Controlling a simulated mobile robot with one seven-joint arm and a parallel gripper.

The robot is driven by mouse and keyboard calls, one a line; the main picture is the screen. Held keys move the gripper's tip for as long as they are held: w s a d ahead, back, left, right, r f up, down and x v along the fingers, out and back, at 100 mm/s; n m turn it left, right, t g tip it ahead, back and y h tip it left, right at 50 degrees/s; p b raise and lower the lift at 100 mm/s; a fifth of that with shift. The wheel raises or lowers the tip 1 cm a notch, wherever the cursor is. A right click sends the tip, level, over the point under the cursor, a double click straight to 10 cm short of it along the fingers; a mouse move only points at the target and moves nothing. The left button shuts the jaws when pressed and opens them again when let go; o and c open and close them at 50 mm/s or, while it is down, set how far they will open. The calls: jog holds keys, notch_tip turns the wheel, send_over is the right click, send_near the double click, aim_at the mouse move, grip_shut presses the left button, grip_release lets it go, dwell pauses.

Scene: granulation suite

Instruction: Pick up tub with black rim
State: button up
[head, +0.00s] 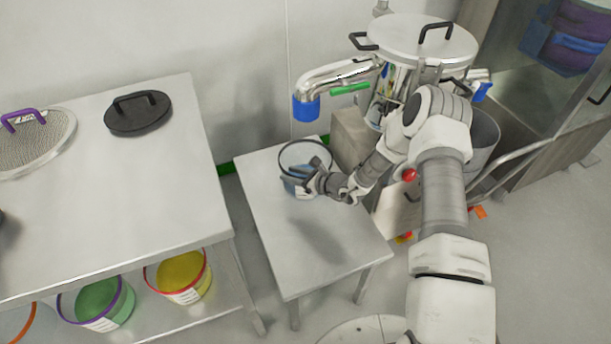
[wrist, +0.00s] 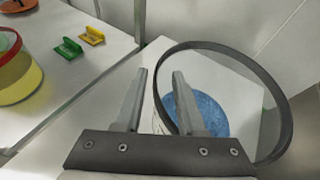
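The tub with the black rim (head: 307,142) stands on the small table, toward its back; blue contents show inside it. In the wrist view its black rim (wrist: 278,95) is a large ring at right, with the blue contents (wrist: 203,108) below. My gripper (head: 290,172) is at the near side of the tub. In the wrist view my gripper (wrist: 159,72) is open, its fingers apart. The left finger appears outside the rim and the right finger over the opening. The rim's near part is hidden behind the gripper. I cannot tell whether a finger touches the tub.
The small table (head: 320,245) is otherwise clear. A larger table (head: 120,215) at left holds a black lid (head: 138,113) and a sieve (head: 40,140). Tubs with a purple rim (head: 98,300) and a red rim (head: 180,277) sit on its lower shelf. Steel equipment (head: 415,45) stands behind my arm.

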jog(key=shift+c, duration=0.3)
grip_shut()
jog(key=shift+s+d+f, duration=0.1)
dwell(1.0)
